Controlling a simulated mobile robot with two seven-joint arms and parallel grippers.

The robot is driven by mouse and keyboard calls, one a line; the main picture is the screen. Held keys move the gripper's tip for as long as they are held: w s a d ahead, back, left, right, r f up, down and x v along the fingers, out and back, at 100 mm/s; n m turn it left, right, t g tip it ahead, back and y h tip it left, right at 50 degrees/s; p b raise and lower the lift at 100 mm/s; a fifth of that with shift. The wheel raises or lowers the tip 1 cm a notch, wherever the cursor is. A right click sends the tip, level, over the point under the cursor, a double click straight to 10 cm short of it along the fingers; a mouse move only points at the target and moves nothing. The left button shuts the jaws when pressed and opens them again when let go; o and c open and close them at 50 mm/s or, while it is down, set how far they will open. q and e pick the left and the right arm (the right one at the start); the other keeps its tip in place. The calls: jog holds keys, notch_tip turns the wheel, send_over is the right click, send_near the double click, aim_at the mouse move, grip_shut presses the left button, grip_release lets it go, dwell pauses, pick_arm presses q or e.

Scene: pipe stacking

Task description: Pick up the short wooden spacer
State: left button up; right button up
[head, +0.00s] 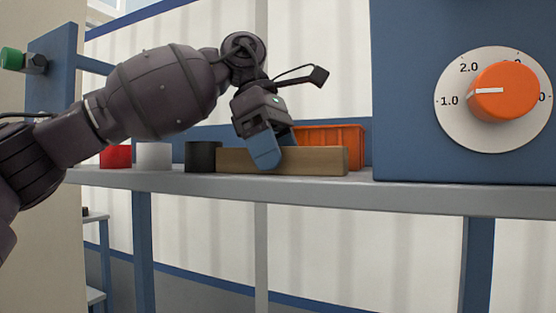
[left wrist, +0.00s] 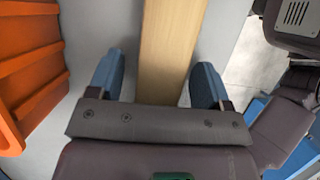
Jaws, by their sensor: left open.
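A wooden block (head: 318,161), the only wooden piece in view, lies on the grey shelf (head: 400,195) in the head view. My left gripper (head: 265,155) is above it, with one blue finger in front of the wood and the other behind. In the left wrist view the wood (left wrist: 168,45) runs between the two open blue fingers of my left gripper (left wrist: 160,85), with a gap on each side. The far end of the wood is cut off at the top of that view. My right gripper is not in view.
An orange bin (head: 345,135) stands just behind the wood. A black cylinder (head: 201,157), a white one (head: 154,156) and a red one (head: 116,157) stand to the left. A blue panel (head: 405,110) with an orange dial (head: 503,91) stands at the right.

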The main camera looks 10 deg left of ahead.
pick_arm(q)
jog(key=c, duration=1.1)
jog(key=shift+r, duration=0.15)
